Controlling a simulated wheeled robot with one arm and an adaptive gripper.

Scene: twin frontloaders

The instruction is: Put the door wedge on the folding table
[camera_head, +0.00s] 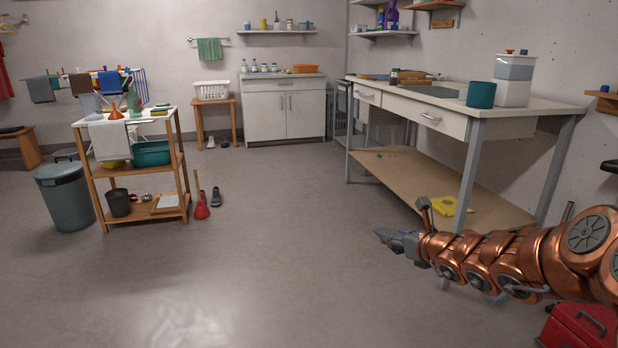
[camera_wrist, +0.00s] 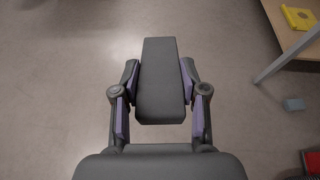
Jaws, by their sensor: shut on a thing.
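The door wedge (camera_wrist: 160,78) is a dark grey, tapering block. In the wrist view my gripper (camera_wrist: 158,98) is shut on it, with one finger pad on each long side, and its narrower end points away from me. In the head view my gripper (camera_head: 422,240) is low at the right, and the wedge (camera_head: 393,239) sticks out to the left, clear of the floor. A long table (camera_head: 460,97) with drawers, grey legs and a lower shelf stands behind the gripper. I cannot tell whether it is the folding table; no plainly folding table shows.
A wooden shelf cart (camera_head: 165,158) with a loaded top stands at the left beside a grey bin (camera_head: 64,195). A yellow item (camera_head: 452,205) lies on the long table's lower shelf. A red toolbox (camera_head: 578,328) is at the bottom right. The middle floor is clear.

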